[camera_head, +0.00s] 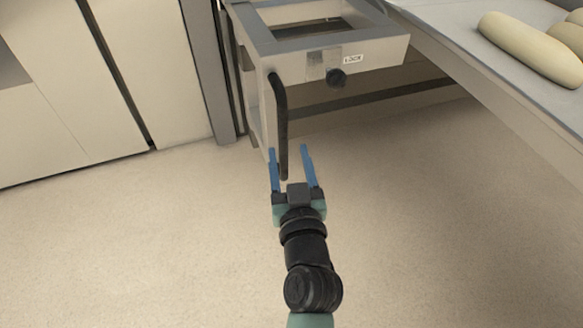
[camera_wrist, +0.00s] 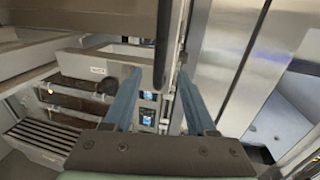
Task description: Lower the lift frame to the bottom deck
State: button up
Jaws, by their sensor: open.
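The lift frame (camera_head: 380,52) is a grey metal frame at the top of the head view. A black knob (camera_head: 337,77) and a small white label, apparently reading LOCK, are on its front. A long black lever (camera_head: 281,110) hangs down at the frame's left corner; it also shows in the wrist view (camera_wrist: 163,45). My gripper (camera_head: 289,150) has two blue fingers and is open. In the head view the lever's lower end appears between the fingers; I cannot tell whether it touches either one. The wrist view shows the lever between and beyond the fingertips (camera_wrist: 159,76).
A grey sloping surface (camera_head: 440,28) with pale dough loaves (camera_head: 530,48) extends to the right of the frame. Pale cabinet panels (camera_head: 60,110) stand at the left. The floor (camera_head: 130,250) around my arm is clear. Metal panels (camera_wrist: 225,50) are at the right in the wrist view.

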jog(key=s, duration=0.3)
jog(key=shift+s+d, duration=0.1)
jog(key=shift+d, duration=0.1)
dwell(0.3)
notch_tip(320, 180, up, 33)
jog(key=a+n+t+y+p, duration=0.15)
jog(key=t+p, duration=0.25)
jog(key=p, duration=0.4)
jog(key=s+r+m+t+h+p, duration=0.2)
jog(key=s+r+t+p, duration=0.3)
jog(key=r, duration=0.9)
jog(key=s+r+m+t+h+p, duration=0.1)
jog(key=s+r+h+p, duration=0.35)
jog(key=r, duration=1.05)
notch_tip(320, 180, up, 35)
jog(key=s+y+p, duration=0.1)
jog(key=y+p, duration=0.1)
jog(key=p, duration=3.1)
jog(key=shift+d+f+y+p, duration=0.2)
jog(key=shift+y+p, duration=0.1)
jog(key=shift+y, duration=0.1)
